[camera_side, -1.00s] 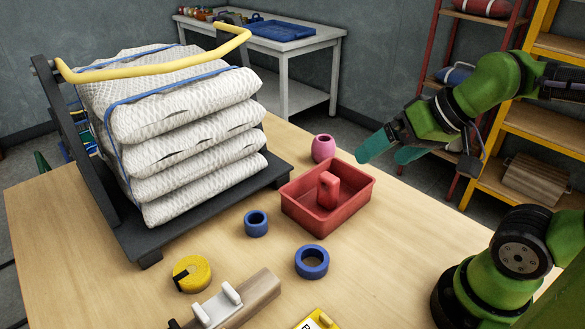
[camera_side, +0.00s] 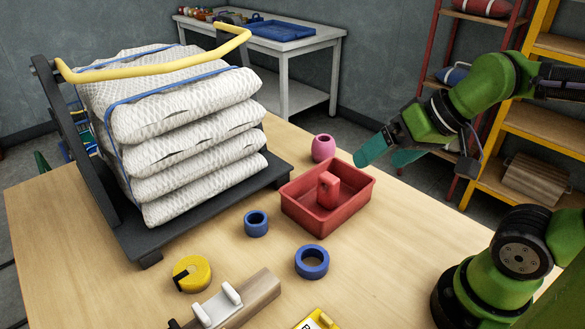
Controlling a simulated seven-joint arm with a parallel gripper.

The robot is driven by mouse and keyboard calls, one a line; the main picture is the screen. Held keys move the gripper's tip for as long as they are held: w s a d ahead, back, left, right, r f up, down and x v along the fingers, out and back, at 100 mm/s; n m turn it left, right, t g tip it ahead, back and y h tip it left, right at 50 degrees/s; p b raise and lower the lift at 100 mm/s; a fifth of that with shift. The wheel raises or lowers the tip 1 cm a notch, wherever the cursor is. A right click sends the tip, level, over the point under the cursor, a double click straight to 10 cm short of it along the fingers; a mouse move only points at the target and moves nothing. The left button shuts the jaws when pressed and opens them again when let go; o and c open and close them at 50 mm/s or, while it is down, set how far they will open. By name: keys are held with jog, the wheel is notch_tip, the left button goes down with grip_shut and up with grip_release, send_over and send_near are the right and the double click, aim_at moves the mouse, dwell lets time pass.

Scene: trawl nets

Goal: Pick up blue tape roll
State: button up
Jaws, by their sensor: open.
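Two blue rings lie on the table. The wider, flatter one, which looks like the blue tape roll (camera_side: 312,273), lies in front of the red tray. A smaller, taller blue ring (camera_side: 256,231) stands to its upper left, and I cannot tell for sure which is the tape roll. My gripper (camera_side: 383,153) has teal fingers and is open and empty. It is in the air above and behind the right back corner of the red tray, well apart from both blue rings.
A red tray (camera_side: 290,209) holds a red block (camera_side: 328,190). A pink ring-shaped piece (camera_side: 323,148) stands behind it. A yellow tape measure (camera_side: 191,273) and a wooden block (camera_side: 262,290) lie at the front. A rack of stacked white nets (camera_side: 185,110) fills the left.

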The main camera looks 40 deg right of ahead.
jog(key=w+a+f+n+g+h, duration=0.2)
jog(key=w+a+f+n+g, duration=0.4)
jog(key=a, duration=0.5)
jog(key=n, duration=0.2)
send_near(310, 250)
jog(key=shift+s+a+f+g, duration=0.4)
jog(key=shift+s+a+f, duration=0.55)
jog(key=shift+s+f, duration=0.1)
jog(key=shift+w+d+f, duration=0.1)
jog(key=shift+w+f, duration=0.05)
jog(key=shift+f, duration=1.3)
jog(key=shift+w+f, duration=0.15)
jog(key=shift+f, duration=1.3)
jog(key=shift+c, duration=0.4)
